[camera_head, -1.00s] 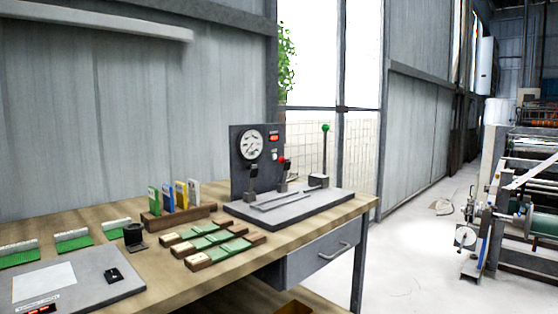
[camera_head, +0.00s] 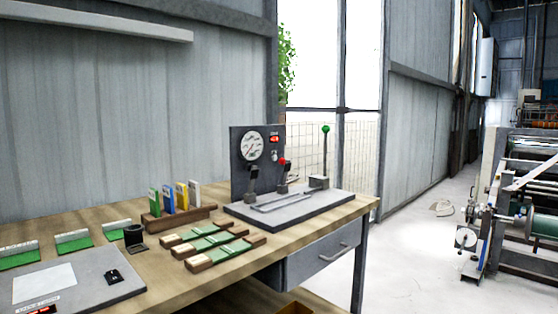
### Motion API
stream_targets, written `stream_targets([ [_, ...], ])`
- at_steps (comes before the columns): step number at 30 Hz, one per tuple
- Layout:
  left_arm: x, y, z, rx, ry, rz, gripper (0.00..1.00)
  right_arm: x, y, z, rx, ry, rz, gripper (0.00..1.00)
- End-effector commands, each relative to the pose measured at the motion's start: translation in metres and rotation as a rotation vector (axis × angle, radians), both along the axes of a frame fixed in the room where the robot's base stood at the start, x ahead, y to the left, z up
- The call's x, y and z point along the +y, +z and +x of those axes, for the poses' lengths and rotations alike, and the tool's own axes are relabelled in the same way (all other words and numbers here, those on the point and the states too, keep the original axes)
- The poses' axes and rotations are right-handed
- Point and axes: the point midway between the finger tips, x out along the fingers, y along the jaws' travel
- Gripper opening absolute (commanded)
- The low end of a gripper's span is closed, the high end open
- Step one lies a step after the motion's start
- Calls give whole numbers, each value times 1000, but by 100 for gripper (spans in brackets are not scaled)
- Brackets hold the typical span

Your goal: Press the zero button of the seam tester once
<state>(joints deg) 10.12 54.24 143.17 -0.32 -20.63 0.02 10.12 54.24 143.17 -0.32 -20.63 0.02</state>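The seam tester stands at the far right end of the wooden bench. It has a grey base plate (camera_head: 335,204) and a dark upright panel (camera_head: 238,172). The panel carries a round white dial (camera_head: 252,146), a small red lit display (camera_head: 274,139) and a small pale round button (camera_head: 275,156) below the display; its label is too small to read. Two dark clamps (camera_head: 253,180) stand in front of the panel, and a red knob (camera_head: 282,161) shows near the right one. A lever with a green knob (camera_head: 326,129) stands upright at the right. Neither of my grippers is in view.
Wooden sample blocks with green strips (camera_head: 212,239) lie before the tester. A drawer (camera_head: 320,256) hangs under the bench.

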Motion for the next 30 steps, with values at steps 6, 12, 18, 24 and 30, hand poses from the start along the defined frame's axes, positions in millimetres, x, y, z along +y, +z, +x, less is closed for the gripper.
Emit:
stream_targets([
  [6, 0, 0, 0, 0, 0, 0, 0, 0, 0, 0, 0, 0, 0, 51],
  [12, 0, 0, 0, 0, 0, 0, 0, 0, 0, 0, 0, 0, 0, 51],
  [18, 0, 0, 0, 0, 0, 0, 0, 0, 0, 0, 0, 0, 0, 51],
  [24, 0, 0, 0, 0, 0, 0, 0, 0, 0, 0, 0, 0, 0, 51],
  [30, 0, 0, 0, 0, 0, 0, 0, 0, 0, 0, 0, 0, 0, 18],
])
